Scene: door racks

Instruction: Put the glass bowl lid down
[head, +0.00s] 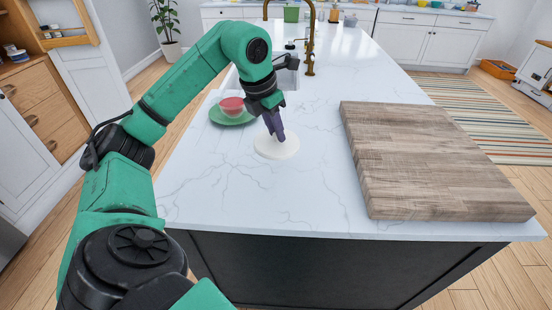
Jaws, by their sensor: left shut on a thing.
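The bowl lid (277,147) is a pale, round disc at the marble island's near left part. My left gripper (279,138) points down at its middle and is shut on it; the fingers hide the grasped part. The lid looks level and very close to the counter, but I cannot tell if it touches the surface. A red bowl (231,105) sits on a green plate (231,116) just behind and left of the lid. My right gripper is not in view.
A thick wooden cutting board (425,160) covers the right side of the island. The marble counter (250,195) is clear in front of the lid and between it and the board. A sink with a brass faucet (309,50) lies behind.

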